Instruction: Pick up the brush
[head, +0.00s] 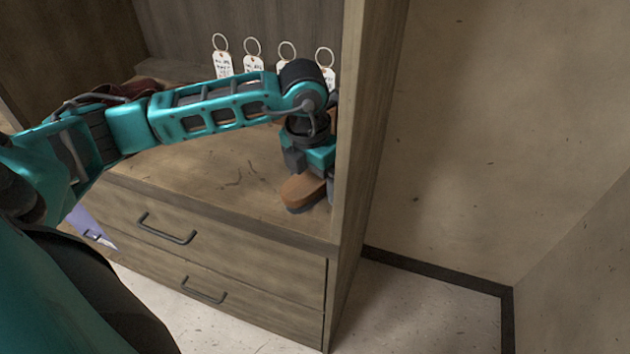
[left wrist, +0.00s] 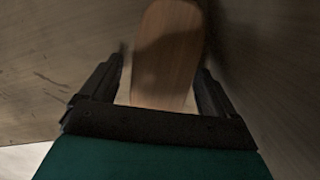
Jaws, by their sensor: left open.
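The brush (head: 304,188) has a brown wooden back and a dark underside, and lies on the wooden shelf near its front right corner, beside the side panel. My left gripper (head: 310,172) is right above it, pointing down, and hides part of it. In the left wrist view the brush's wooden back (left wrist: 166,60) reaches in between the two black fingers of the left gripper (left wrist: 163,80). The fingers stand apart on either side of it, with a gap showing at the left finger; the right finger is very close to the wood. My right gripper is not in view.
The cabinet's side panel (head: 365,130) rises close on the right of the gripper. Several white tags (head: 222,64) on rings hang at the back of the shelf. A dark red object (head: 135,90) lies behind my arm. Drawers with handles (head: 166,230) are below. The shelf's front middle is clear.

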